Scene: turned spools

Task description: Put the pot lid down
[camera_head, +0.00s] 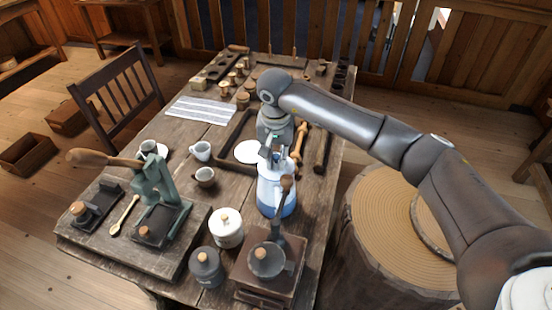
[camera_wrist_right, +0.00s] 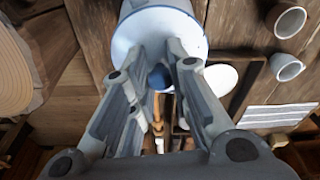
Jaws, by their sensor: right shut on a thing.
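The white and blue enamel pot (camera_head: 276,195) stands upright near the table's middle. My right gripper (camera_head: 272,152) is right at its top, pointing down, with its fingers closed. In the right wrist view the gripper (camera_wrist_right: 155,80) is shut around a small dark blue knob, which I take for the knob of the pot lid (camera_wrist_right: 158,77). The fingers hide most of the lid, so I cannot tell whether it touches the pot. A pale blue-rimmed round part of the enamelware (camera_wrist_right: 160,30) shows beyond the fingertips. My left gripper is not in view.
A white disc (camera_head: 247,152) lies in the dark tray behind the pot. White canister (camera_head: 226,230), dark canister (camera_head: 206,268) and grinder (camera_head: 268,262) crowd the front. Cups (camera_head: 201,151) and a lever press (camera_head: 165,195) stand left. A striped cloth (camera_head: 201,110) lies further back.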

